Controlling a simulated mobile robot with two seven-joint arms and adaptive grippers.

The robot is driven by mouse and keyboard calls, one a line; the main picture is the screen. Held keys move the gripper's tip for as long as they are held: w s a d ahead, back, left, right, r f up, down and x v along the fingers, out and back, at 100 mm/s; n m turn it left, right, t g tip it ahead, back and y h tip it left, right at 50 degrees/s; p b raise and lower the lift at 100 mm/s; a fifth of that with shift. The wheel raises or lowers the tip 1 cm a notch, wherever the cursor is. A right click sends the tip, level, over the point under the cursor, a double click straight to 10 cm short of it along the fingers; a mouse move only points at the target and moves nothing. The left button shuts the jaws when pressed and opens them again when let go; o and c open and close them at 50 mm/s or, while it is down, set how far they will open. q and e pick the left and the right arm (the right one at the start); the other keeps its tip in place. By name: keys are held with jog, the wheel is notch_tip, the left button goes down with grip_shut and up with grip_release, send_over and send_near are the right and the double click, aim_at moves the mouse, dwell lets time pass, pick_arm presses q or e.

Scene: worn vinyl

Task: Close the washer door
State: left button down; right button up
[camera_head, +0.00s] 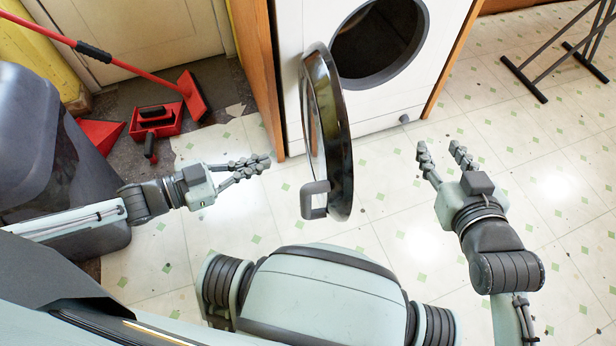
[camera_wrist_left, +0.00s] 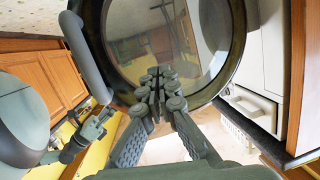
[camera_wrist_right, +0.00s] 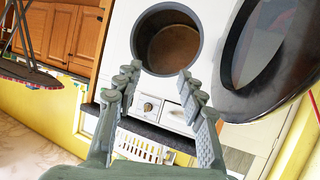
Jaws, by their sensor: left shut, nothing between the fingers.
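The washer (camera_head: 388,118) is white with a round dark opening (camera_head: 378,40). Its round door (camera_head: 335,130) stands wide open, swung out toward me, with a grey handle (camera_head: 314,199) at its free edge. My left gripper (camera_head: 267,162) is shut and empty, to the left of the door and apart from it in the head view. In the left wrist view the door glass (camera_wrist_left: 185,35) fills the space beyond the fingertips. My right gripper (camera_head: 437,148) is open and empty, to the right of the door. The right wrist view shows the opening (camera_wrist_right: 166,42) and the door (camera_wrist_right: 265,55).
A grey bin (camera_head: 55,160) stands at the left. A red broom (camera_head: 193,97) and dustpans (camera_head: 157,122) lie behind my left arm. Wooden panels (camera_head: 262,75) flank the washer. Thin dark metal legs (camera_head: 525,80) stand at the far right.

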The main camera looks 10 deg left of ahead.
pick_arm(q)
jog(key=s+a+r+m+g+h+b, duration=0.25)
jog(key=s+r+h, duration=0.2)
jog(key=s, duration=0.25)
send_near(325, 168)
jog(key=shift+g+h, duration=0.25)
jog(key=shift+g, duration=0.1)
jog(key=x, duration=0.5)
jog(key=shift+w+d+b, duration=0.15)
jog(key=shift+w+b, duration=0.1)
jog(key=shift+b, duration=0.15)
jog(key=shift+w+d, duration=0.3)
jog(key=shift+d, duration=0.35)
pick_arm(e)
jog(key=s+a+r+t+y, duration=0.1)
jog(key=a+r+t+y, duration=0.1)
jog(key=r, duration=0.6)
jog(key=s+a+r+t+y, duration=0.1)
jog(key=a+r+t, duration=0.3)
jog(key=r, duration=0.4)
jog(key=shift+r+t+y, duration=0.25)
jog(key=shift+t+y, duration=0.25)
jog(key=shift+y, duration=0.3)
